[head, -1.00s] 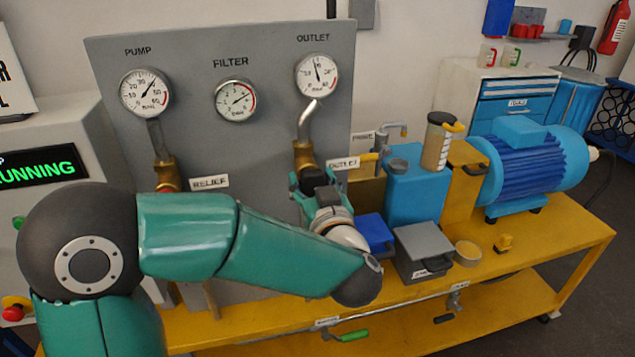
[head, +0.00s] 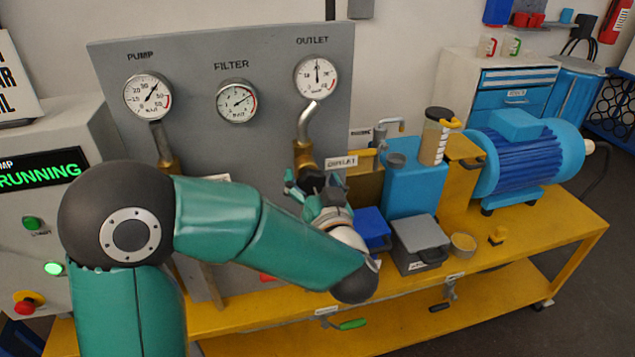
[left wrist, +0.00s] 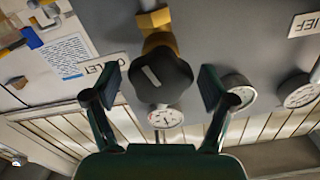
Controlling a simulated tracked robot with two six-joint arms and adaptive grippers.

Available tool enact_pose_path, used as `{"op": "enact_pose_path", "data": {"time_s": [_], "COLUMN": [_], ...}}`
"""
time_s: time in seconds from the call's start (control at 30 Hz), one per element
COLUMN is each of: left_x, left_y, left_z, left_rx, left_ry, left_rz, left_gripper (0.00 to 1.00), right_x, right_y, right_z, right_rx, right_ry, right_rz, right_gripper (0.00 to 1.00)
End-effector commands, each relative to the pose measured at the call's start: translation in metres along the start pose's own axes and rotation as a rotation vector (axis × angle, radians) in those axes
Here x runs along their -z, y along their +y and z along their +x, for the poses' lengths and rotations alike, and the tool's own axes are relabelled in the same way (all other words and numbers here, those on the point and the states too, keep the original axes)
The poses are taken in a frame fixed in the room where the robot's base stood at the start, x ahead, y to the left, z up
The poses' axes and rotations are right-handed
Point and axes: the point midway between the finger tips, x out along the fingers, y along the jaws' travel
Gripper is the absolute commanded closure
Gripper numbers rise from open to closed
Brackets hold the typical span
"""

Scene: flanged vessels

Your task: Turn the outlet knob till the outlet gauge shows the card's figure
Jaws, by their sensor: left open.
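The outlet gauge (head: 317,77) is at the upper right of the grey panel in the head view, its needle pointing almost straight up. It also shows upside down in the left wrist view (left wrist: 165,118). The black outlet knob (left wrist: 160,77), with a pale stripe, sits below a brass fitting. My left gripper (head: 308,182) is at the knob, partly hidden by its own arm. In the left wrist view its open fingers (left wrist: 157,88) stand either side of the knob, with visible gaps. No card figure is readable; a white sheet with blue print (left wrist: 62,57) is too small to read.
The pump gauge (head: 148,97) and filter gauge (head: 237,101) are further left on the panel. A blue tank (head: 412,190), a grey box (head: 420,241) and a blue motor (head: 525,155) stand on the yellow bench (head: 560,232) to the right.

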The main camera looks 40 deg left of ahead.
Motion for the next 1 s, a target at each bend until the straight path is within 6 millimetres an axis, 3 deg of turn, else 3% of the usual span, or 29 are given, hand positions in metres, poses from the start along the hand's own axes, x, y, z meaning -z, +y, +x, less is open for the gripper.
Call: {"op": "enact_pose_path", "data": {"time_s": [0.27, 0.7, 1.0], "left_x": [0.0, 0.0, -0.001], "left_y": [0.001, 0.002, 0.001], "left_z": [-0.01, -0.091, -0.119], "left_rx": [-0.004, -0.007, -0.001], "left_ry": [0.001, 0.002, 0.001], "left_rz": [0.0, 0.0, 0.0], "left_gripper": [0.17, 0.17, 0.17], "right_x": [0.0, 0.0, 0.0], "right_y": [0.0, 0.0, 0.0], "right_z": [-0.001, -0.001, -0.001], "right_rx": [0.0, 0.0, 0.0], "right_ry": [0.0, 0.0, 0.0], "right_rz": [0.0, 0.0, 0.0], "right_gripper": [0.16, 0.16, 0.16]}}
